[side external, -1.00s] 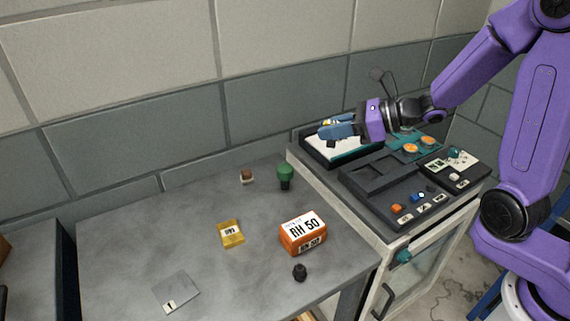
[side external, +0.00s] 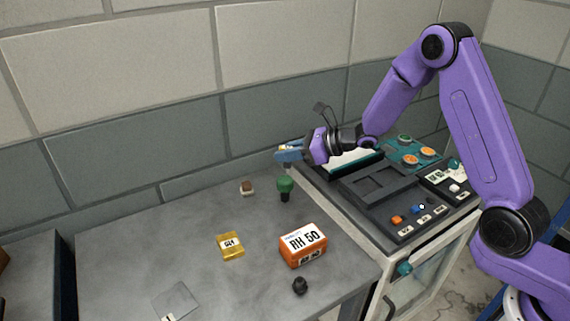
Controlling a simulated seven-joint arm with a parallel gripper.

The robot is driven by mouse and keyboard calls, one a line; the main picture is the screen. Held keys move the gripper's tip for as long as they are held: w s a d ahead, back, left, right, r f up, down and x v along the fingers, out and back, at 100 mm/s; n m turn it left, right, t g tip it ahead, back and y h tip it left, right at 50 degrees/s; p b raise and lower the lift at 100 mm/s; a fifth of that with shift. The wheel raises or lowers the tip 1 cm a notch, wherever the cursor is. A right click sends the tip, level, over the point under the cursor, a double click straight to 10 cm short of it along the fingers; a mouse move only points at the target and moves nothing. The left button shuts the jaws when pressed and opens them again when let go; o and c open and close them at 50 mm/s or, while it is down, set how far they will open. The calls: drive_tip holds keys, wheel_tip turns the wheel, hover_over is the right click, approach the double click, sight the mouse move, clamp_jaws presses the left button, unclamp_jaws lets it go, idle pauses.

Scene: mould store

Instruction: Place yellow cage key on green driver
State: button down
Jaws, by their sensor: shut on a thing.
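My gripper (side external: 287,152) has blue fingers and is shut on a small yellow piece, which looks like the yellow cage key (side external: 287,147); only a bit of it shows between the fingers. It is held in the air near the back wall, above and slightly behind the green driver in the picture. The green driver (side external: 285,184) stands upright on the grey table, with a wide green top and a dark lower part. Nothing is seen on its top.
A black-trayed cabinet (side external: 352,222) stands at right. The table's left middle is clear.

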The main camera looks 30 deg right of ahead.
sight(285, 166)
drive_tip(key=shift+w+a+f, duration=0.15)
drive_tip(key=shift+w+f, duration=0.15)
drive_tip(key=shift+f, duration=1.7)
drive_tip(key=shift+f, duration=0.1)
drive_tip(key=c, duration=1)
unclamp_jaws()
drive_tip(key=shift+s+d+r, duration=0.1)
drive_tip(key=shift+d+r, duration=0.1)
drive_tip(key=v, duration=1.1)
drive_tip(key=shift+s+d, duration=0.2)
drive_tip(key=shift+s, duration=0.05)
